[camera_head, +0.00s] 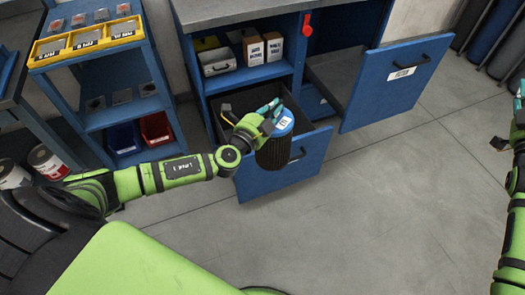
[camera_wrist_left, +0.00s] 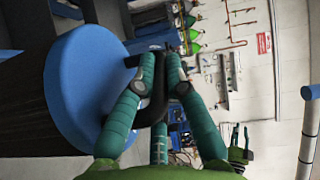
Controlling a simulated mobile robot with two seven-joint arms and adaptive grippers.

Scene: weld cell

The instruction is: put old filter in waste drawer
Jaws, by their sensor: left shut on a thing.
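The old filter is a dark ribbed cylinder (camera_head: 273,156) with a blue top bearing a white label. My left gripper (camera_head: 269,112) is shut on the black handle on its top. The wrist view shows the teal fingers around that handle (camera_wrist_left: 157,100) beside the blue top (camera_wrist_left: 72,92). The filter hangs roughly upright at a pulled-out blue drawer (camera_head: 257,186), hiding part of its front and interior. I cannot tell whether its base is inside the drawer. I cannot read which drawer is for waste. My right gripper (camera_head: 503,143) is partly cut off at the right edge, away from the filter.
A blue panel with a white label (camera_head: 378,92) stands open right of the drawer. The cabinet shelf holds boxes (camera_head: 262,50). A blue rack (camera_head: 92,82) with yellow, blue and red bins stands at left. The grey floor (camera_head: 400,200) is clear in front.

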